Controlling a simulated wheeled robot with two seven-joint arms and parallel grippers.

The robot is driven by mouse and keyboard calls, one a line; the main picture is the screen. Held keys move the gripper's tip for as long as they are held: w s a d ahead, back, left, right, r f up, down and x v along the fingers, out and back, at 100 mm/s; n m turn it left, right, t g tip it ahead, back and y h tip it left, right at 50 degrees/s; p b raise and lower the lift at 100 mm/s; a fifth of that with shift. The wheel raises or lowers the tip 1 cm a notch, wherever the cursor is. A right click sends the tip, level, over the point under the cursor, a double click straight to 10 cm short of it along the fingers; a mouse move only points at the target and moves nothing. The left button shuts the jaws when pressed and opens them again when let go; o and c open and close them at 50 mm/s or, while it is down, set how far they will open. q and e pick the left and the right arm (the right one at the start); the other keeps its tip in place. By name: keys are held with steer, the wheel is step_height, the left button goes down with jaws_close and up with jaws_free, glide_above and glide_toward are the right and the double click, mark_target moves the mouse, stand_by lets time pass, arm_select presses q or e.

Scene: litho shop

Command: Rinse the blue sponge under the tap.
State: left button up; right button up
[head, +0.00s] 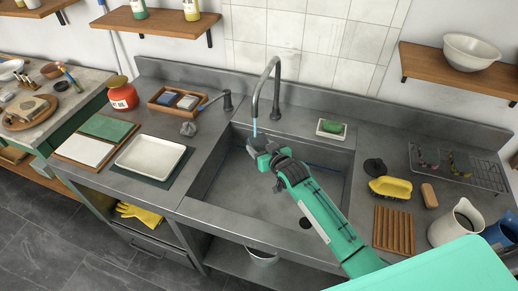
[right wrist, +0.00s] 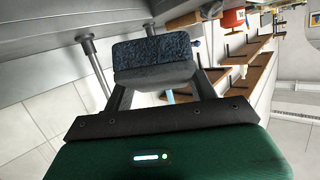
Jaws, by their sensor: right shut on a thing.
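The grey tap (head: 277,75) arches over the steel sink (head: 235,190), and a short light-blue stream of water (head: 254,127) comes from its spout. My right gripper (head: 262,152) is under the spout, above the sink floor. In the right wrist view, the gripper (right wrist: 160,88) is shut on the blue sponge (right wrist: 150,48), which has a dark blue rough side and a greyer side. In the head view the sponge is small and hard to tell from the fingers; the stream ends at or just above it. My left gripper is not in view.
A lever (head: 227,101) stands left of the tap. A green soap bar (head: 331,127) on a dish sits behind the sink's right part. A white tray (head: 150,157) lies to the left. A yellow brush (head: 390,187) and a wooden rack (head: 393,229) are on the right counter.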

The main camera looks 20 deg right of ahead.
steer(key=shift+w+d, duration=0.15)
steer(key=shift+d, duration=0.2)
steer(key=shift+a, duration=0.1)
steer(key=shift+s+a+p, duration=0.25)
steer(key=shift+a+p, duration=0.15)
steer(key=shift+a, duration=0.1)
steer(key=shift+w+d, duration=0.1)
steer(key=shift+d, duration=0.05)
steer(key=shift+w+d, duration=0.15)
steer(key=shift+d, duration=0.3)
steer(key=shift+s+d+r+p, duration=0.1)
steer(key=shift+s+d+p, duration=0.1)
steer(key=shift+s+p, duration=0.35)
steer(key=s+d+p, duration=0.2)
steer(key=s+p, duration=0.1)
steer(key=s, duration=0.3)
steer(key=shift+s+d, duration=0.15)
steer(key=shift+d, duration=0.15)
